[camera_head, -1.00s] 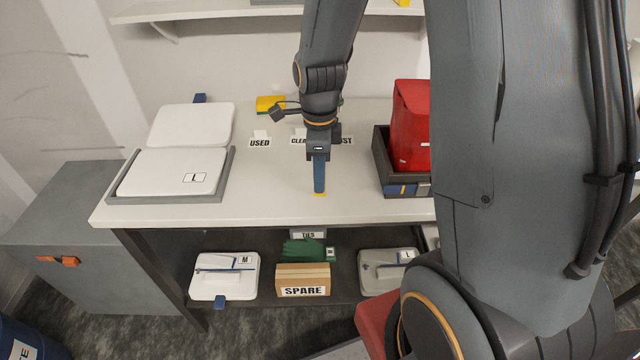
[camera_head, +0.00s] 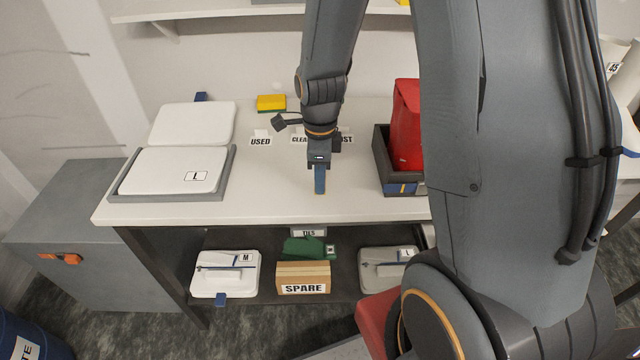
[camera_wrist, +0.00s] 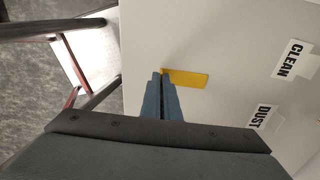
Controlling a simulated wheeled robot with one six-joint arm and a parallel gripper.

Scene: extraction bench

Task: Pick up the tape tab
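The yellow tape tab (camera_wrist: 188,78) lies on the white bench top near its front edge. In the wrist view its left end meets my fingertips, and the rest extends to the right of them. My gripper (camera_wrist: 160,74) has its two blue fingers close together, with only a thin dark line between them. In the head view my gripper (camera_head: 320,191) points down at the front part of the bench, and its fingers hide most of the tab. I cannot tell whether the tab is between the fingertips or just beside them.
A grey tray (camera_head: 228,168) with a white case marked L stands left on the bench. A dark bin (camera_head: 384,165) with a red item stands right. A yellow sponge (camera_head: 271,102) and the USED label (camera_head: 261,140) are behind. Bench on both sides of my gripper is clear.

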